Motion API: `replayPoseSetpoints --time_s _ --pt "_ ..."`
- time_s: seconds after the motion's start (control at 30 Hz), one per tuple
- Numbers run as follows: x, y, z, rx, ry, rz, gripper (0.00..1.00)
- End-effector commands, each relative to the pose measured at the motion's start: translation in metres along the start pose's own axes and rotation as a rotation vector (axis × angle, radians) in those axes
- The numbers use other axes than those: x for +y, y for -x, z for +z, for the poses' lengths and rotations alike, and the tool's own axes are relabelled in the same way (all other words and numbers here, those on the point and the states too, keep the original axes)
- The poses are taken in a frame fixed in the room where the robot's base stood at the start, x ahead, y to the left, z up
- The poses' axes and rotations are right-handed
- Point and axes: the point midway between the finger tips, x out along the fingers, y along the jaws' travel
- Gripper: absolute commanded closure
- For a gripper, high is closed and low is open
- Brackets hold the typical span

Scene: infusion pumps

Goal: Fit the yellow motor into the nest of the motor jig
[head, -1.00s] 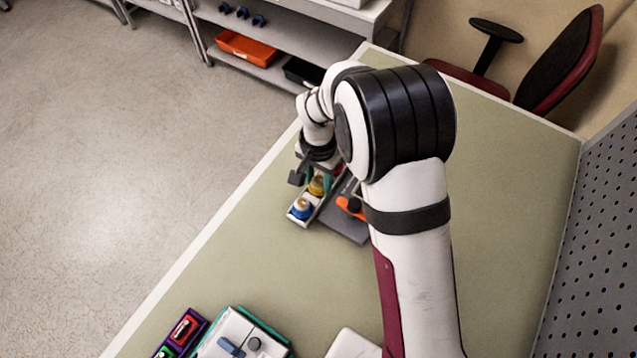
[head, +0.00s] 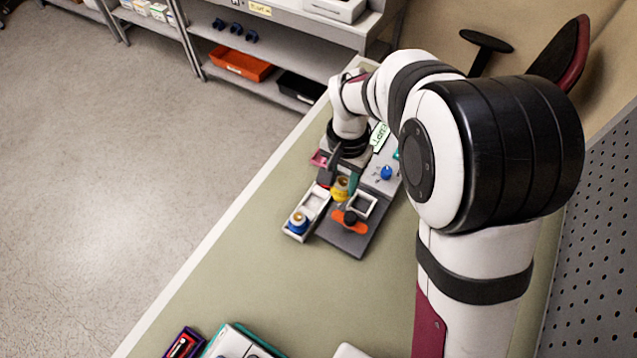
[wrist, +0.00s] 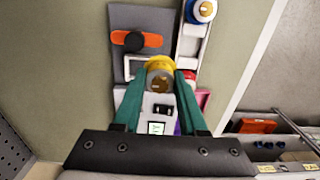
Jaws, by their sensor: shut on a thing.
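The yellow motor (head: 340,192) is between the fingers of my gripper (head: 341,181), which is shut on it. In the wrist view the yellow motor (wrist: 159,64) shows between the two teal fingers of my gripper (wrist: 160,78). The motor jig is a dark grey plate (head: 338,238) with a white square frame, the nest (head: 373,207), and an orange lever (head: 349,227). The motor is beside the nest, on the tray side; its height above the plate is unclear. In the wrist view the nest (wrist: 131,66) is partly hidden by the motor and a finger.
A white tray (head: 316,203) beside the jig holds a blue motor (head: 298,222). A light grey unit with a blue knob (head: 386,173) stands behind the jig. A pink box (head: 319,158) lies near my gripper.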

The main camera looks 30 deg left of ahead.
Motion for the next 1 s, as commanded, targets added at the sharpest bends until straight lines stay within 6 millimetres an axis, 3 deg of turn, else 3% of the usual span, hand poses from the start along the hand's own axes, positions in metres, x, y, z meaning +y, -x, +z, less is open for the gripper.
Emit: replayPoseSetpoints --time_s 0.1,0.27,0.43,1.0 --pt "0.027 0.017 -0.008 0.002 -0.005 -0.002 1.00" --pt "0.048 0.029 -0.017 0.000 -0.002 -0.001 1.00" --pt "0.040 0.010 -0.033 -0.001 -0.001 0.001 1.00" --pt "0.040 -0.040 -0.033 0.001 -0.001 0.000 1.00"
